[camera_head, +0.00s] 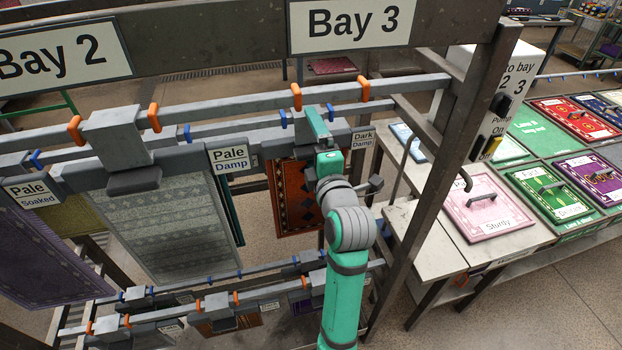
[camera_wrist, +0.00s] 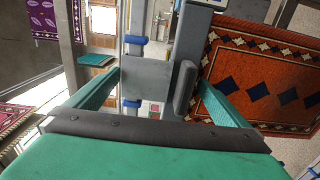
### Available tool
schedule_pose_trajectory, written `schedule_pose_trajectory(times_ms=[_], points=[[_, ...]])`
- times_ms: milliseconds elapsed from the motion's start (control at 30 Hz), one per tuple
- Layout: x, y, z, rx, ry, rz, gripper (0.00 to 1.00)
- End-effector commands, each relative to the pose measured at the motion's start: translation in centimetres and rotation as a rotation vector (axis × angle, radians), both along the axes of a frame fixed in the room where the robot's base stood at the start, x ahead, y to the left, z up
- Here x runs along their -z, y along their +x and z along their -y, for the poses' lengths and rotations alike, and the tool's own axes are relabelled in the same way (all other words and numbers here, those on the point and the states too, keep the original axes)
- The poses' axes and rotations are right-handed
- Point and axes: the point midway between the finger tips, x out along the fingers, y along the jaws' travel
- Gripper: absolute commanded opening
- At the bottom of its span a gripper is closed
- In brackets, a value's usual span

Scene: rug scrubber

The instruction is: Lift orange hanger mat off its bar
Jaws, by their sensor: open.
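The orange mat (camera_head: 293,200), patterned with dark diamonds, hangs under the upper bar in Bay 3, partly behind my arm. It fills the right side of the wrist view (camera_wrist: 262,88). My gripper (camera_head: 317,122) is at the bar above the mat. In the wrist view, my gripper (camera_wrist: 158,80) is open, with one teal finger on each side of a grey hanger block (camera_wrist: 150,78) with a dark grip (camera_wrist: 185,87). I cannot tell whether the fingers touch it.
A pale grey mat (camera_head: 165,220) hangs to the left, with a purple mat (camera_head: 45,250) beyond it. A slanting frame post (camera_head: 440,170) stands close to the right of my arm. A lower bar (camera_head: 215,300) carries more hangers. A bench (camera_head: 500,240) with mats is further right.

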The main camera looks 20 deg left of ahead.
Motion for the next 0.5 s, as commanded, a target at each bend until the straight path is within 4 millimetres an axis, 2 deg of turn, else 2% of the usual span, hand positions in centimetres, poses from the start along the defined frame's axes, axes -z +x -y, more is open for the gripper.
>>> schedule_pose_trajectory(times_ms=[100,300,333,500], points=[[-0.01,-0.03,0.01,0.000,0.000,0.000,1.00],[0.00,-0.05,-0.02,-0.001,0.000,0.000,0.52],[-0.16,-0.07,0.00,0.000,0.001,0.004,0.49],[-0.14,-0.13,-0.20,-0.003,0.002,0.002,0.49]])
